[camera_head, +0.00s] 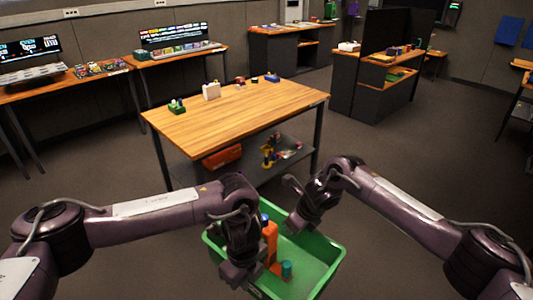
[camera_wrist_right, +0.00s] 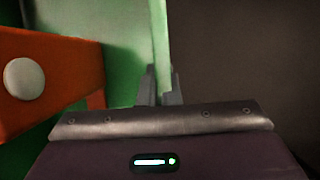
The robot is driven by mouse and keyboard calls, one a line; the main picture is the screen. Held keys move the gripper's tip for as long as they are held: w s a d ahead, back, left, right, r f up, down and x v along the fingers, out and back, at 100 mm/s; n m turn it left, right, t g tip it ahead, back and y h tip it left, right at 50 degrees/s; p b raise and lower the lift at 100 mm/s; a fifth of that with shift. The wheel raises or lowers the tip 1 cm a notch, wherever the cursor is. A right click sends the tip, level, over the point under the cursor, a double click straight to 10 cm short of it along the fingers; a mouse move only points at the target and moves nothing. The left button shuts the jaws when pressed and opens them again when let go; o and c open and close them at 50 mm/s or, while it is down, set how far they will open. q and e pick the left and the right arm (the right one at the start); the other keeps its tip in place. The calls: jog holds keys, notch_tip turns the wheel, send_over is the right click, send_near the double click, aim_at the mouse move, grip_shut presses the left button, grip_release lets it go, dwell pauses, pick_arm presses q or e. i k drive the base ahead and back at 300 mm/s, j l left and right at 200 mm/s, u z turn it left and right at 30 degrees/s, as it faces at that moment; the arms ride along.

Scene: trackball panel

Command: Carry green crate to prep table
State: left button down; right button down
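The green crate (camera_head: 322,279) is low in the middle of the head view, in front of the wooden table. It holds an orange item (camera_head: 270,240) and a teal cylinder (camera_head: 286,268). My right gripper (camera_head: 294,226) is at the crate's far rim. In the right wrist view its two fingers (camera_wrist_right: 162,92) close on both sides of the green wall (camera_wrist_right: 160,40). My left gripper (camera_head: 238,278) is over the crate's left side, but its fingertips are hidden. The wooden table (camera_head: 235,107), possibly the prep table, stands beyond the crate. I cannot tell whether the crate touches the floor.
On the wooden table are a green item (camera_head: 176,106), a white box (camera_head: 211,91) and a blue item (camera_head: 272,77); much of the top is bare. A dark partitioned desk (camera_head: 352,90) stands to the right. Floor is open on the right.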

aim_at(280, 101)
jog(key=i, duration=3.35)
jog(key=i+z, duration=0.1)
jog(key=i, duration=0.5)
jog(key=i+j+z, duration=0.1)
jog(key=i, duration=0.45)
jog(key=j, duration=0.1)
